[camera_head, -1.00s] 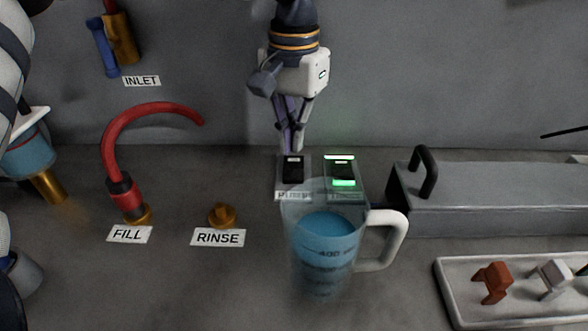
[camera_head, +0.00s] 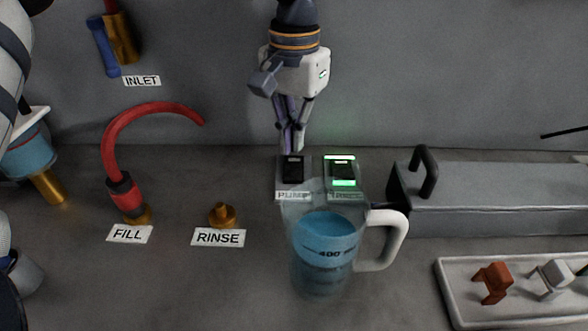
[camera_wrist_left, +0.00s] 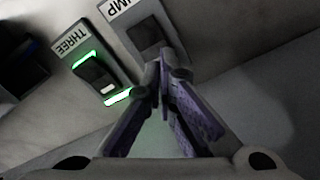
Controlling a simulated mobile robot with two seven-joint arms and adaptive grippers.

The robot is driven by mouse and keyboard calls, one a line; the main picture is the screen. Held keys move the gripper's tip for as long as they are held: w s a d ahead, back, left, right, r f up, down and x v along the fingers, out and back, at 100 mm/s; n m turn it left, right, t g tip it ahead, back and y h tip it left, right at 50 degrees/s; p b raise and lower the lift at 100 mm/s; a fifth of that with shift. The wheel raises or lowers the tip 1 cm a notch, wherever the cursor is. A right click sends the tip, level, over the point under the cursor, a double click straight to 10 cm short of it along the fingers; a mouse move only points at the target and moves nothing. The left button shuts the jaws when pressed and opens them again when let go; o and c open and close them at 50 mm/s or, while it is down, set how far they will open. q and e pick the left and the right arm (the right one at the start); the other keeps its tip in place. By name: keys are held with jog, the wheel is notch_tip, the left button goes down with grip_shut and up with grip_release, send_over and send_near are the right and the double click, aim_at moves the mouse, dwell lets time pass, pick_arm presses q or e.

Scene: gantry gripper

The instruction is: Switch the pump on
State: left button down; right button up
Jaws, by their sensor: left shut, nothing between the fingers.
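The pump switch (camera_head: 292,171) is a black rocker on a grey plate labelled PUMP, on the bench near the back wall. It shows no light. It also appears in the left wrist view (camera_wrist_left: 148,36), partly behind the fingers. My left gripper (camera_head: 292,149) is shut and empty, pointing down just behind and above the switch. In the left wrist view its closed fingertips (camera_wrist_left: 163,76) lie close to the switch; I cannot tell if they touch it. My right gripper is not in view.
Beside it, the THREE switch (camera_head: 341,171) glows green. A clear jug of blue liquid (camera_head: 325,250) stands in front, overlapping the labels. A red hose (camera_head: 119,160), a brass RINSE fitting (camera_head: 222,215), a grey handled box (camera_head: 500,195) and a tray (camera_head: 450,290) surround them.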

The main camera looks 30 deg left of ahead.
aim_at(294, 159)
pick_arm(q)
jog(key=shift+f, duration=1.25)
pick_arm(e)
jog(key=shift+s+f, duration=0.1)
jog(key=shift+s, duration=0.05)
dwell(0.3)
pick_arm(q)
jog(key=shift+r+p, duration=0.35)
jog(key=shift+r, duration=1.25)
jog(key=shift+r+p, duration=0.35)
jog(key=shift+r, duration=1.65)
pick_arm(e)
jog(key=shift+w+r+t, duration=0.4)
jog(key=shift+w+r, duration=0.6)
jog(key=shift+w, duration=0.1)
pick_arm(q)
jog(key=shift+f, duration=0.1)
